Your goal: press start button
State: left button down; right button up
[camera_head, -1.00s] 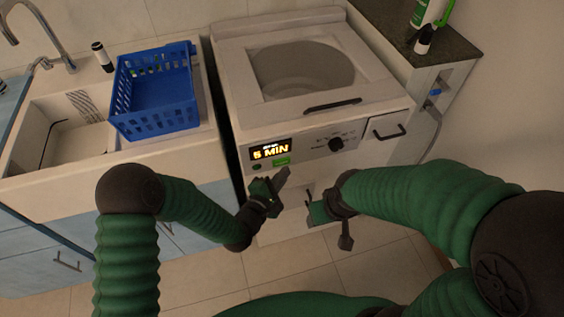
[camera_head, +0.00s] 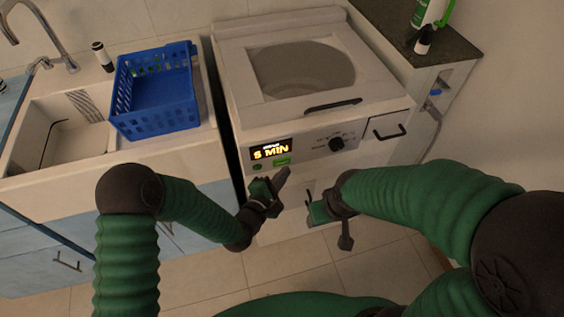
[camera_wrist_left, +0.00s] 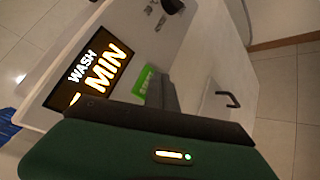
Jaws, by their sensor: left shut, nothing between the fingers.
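The washing machine (camera_head: 313,139) has a front panel with a lit display (camera_head: 270,150) that reads "5 MIN". A green rectangular button (camera_head: 282,161) sits just below the display. My left gripper (camera_head: 284,175) is shut and empty, with its dark fingertips just below the green button in the head view. In the left wrist view the display (camera_wrist_left: 92,72) reads "WASH" and "MIN", and the green button (camera_wrist_left: 142,82) is partly hidden by the fingers (camera_wrist_left: 163,95). I cannot tell whether they touch it. My right gripper (camera_head: 318,212) is in front of the machine; its jaw state is unclear.
A dark knob (camera_head: 336,144) and a drawer handle (camera_head: 389,134) are to the right on the panel. A blue basket (camera_head: 155,92) stands by the sink (camera_head: 50,140) on the left. A dark counter (camera_head: 398,38) with bottles is at the right.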

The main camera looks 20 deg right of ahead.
pick_arm(q)
jog(key=shift+w, duration=0.1)
dwell(0.3)
jog(key=shift+w+r, duration=0.1)
jog(key=shift+w, duration=0.2)
jog(key=shift+w+a, duration=0.1)
jog(key=shift+w, duration=0.3)
dwell(0.5)
jog(key=shift+s, duration=0.85)
jog(key=s+p, duration=0.1)
jog(key=s, duration=0.4)
dwell(0.8)
